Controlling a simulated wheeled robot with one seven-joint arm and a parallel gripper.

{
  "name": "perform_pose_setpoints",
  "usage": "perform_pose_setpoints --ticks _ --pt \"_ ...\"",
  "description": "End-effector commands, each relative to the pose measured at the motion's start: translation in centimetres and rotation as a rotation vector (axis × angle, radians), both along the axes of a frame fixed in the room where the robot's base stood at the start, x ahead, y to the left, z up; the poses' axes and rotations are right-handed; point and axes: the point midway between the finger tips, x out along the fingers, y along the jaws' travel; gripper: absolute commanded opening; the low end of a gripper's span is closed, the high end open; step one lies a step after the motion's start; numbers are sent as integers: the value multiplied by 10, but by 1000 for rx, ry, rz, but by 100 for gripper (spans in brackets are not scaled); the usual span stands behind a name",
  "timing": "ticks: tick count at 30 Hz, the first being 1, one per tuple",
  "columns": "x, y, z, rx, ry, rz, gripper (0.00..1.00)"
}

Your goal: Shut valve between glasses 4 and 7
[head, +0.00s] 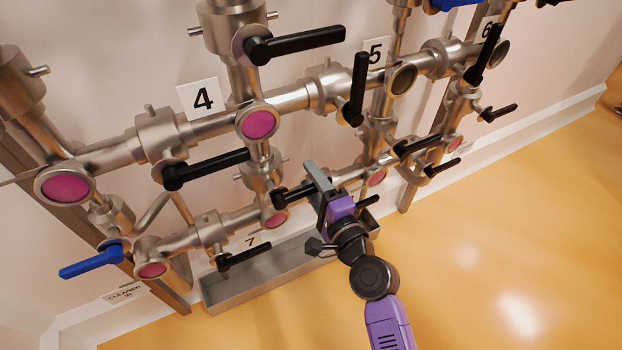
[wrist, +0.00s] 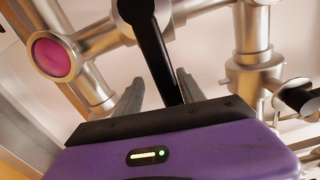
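Glass 4 (head: 258,124) is a pink round sight glass beside the "4" label. Glass 7 (head: 275,219) is a pink glass lower down, above the "7" label. The valve (head: 262,172) on the upright pipe between them has a black lever (head: 292,195) pointing right, across the pipe. My gripper (head: 318,180) is at the lever's outer end and hides it there. In the wrist view, the black lever (wrist: 152,45) runs between the two grey fingers of my gripper (wrist: 160,90). The fingers are apart, with a gap on the left; contact on the right is unclear.
Other black levers stand close by: one left of the pipe (head: 205,168), one below (head: 243,257), one upright near "5" (head: 358,88). A blue lever (head: 92,261) is at lower left. A metal trough (head: 250,283) lies below. The orange floor (head: 490,240) is clear at right.

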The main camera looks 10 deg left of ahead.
Motion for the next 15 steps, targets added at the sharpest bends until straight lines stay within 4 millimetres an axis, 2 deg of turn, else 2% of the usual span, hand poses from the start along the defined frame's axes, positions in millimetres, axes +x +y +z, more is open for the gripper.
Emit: perform_pose_setpoints --ticks 15 --pt "-5 -3 0 1 -1 0 42"
